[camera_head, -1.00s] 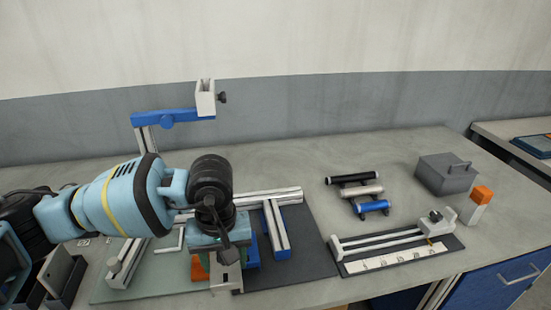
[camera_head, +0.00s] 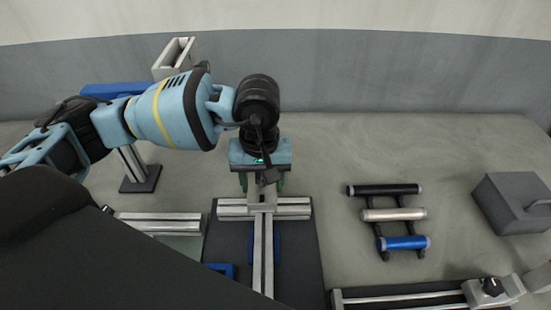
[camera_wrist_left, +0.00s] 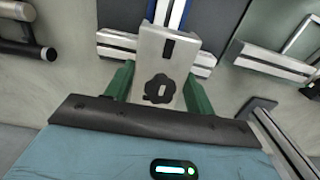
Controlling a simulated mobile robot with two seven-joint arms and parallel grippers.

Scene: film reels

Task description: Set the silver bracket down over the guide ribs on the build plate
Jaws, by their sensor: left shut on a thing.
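The dark build plate (camera_head: 300,262) carries a silver crossbar (camera_head: 290,209) and a silver rail (camera_head: 263,245) running toward the front, forming a T. The bracket is over the T's junction; I cannot tell if it touches. The guide ribs cannot be made out, perhaps hidden under the bracket. My right gripper is out of view.
A rack with black, silver and blue cylinders (camera_head: 395,215) stands to the right. A grey box (camera_head: 512,203) is farther right, and a twin-rod slide (camera_head: 420,293) lies in front. A blue-armed stand (camera_head: 110,91) is behind my left arm. Bare bench lies behind the plate.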

